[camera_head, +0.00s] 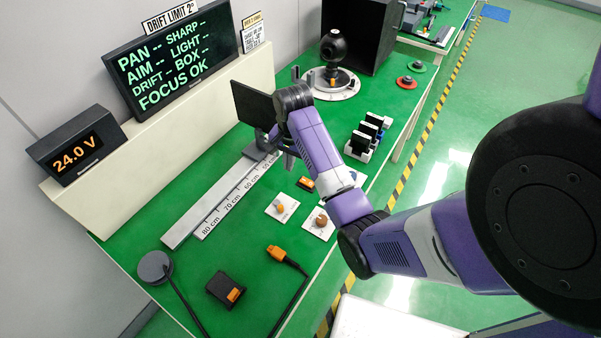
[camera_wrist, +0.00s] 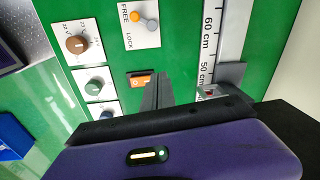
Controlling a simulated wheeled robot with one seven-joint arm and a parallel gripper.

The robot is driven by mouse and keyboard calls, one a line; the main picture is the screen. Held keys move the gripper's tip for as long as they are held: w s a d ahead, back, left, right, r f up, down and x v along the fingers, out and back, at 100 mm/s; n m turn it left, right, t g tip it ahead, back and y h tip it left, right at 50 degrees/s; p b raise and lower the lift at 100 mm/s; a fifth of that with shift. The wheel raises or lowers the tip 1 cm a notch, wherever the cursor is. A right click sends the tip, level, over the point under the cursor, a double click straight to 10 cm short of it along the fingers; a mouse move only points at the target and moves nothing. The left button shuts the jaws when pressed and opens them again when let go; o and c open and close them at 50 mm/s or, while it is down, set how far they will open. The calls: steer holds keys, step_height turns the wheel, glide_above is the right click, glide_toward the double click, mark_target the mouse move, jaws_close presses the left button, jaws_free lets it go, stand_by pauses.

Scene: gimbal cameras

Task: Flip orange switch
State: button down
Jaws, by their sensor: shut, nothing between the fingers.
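The orange switch (camera_wrist: 139,80) is an orange rocker in a black housing, lying on the green bench in the wrist view. It also shows in the head view (camera_head: 305,184), just right of the ruler. My gripper (camera_wrist: 159,80) is shut and empty. Its fingertips appear just right of the switch in the wrist view, and its right side is partly covered by them. In the head view my gripper (camera_head: 289,158) is over the bench, up-left of the switch and partly hidden by my wrist. I cannot tell if they touch.
A FREE/LOCK plate (camera_wrist: 140,25) with an orange-tipped lever and a brown knob (camera_wrist: 77,44) sit near the switch. The ruler (camera_head: 222,203) carries a dark panel (camera_head: 253,106). A black box with an orange part (camera_head: 226,289) and an orange connector (camera_head: 286,258) lie at the front.

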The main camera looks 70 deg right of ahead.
step_height(320, 180, up, 5)
steer(key=m+g, duration=0.1)
steer(key=m, duration=0.1)
glide_above(302, 178)
steer(key=shift+a+f+y, duration=0.1)
steer(key=shift+y, duration=0.3)
steer(key=shift+f, duration=0.1)
step_height(302, 178, down, 14)
steer(key=b, duration=0.4)
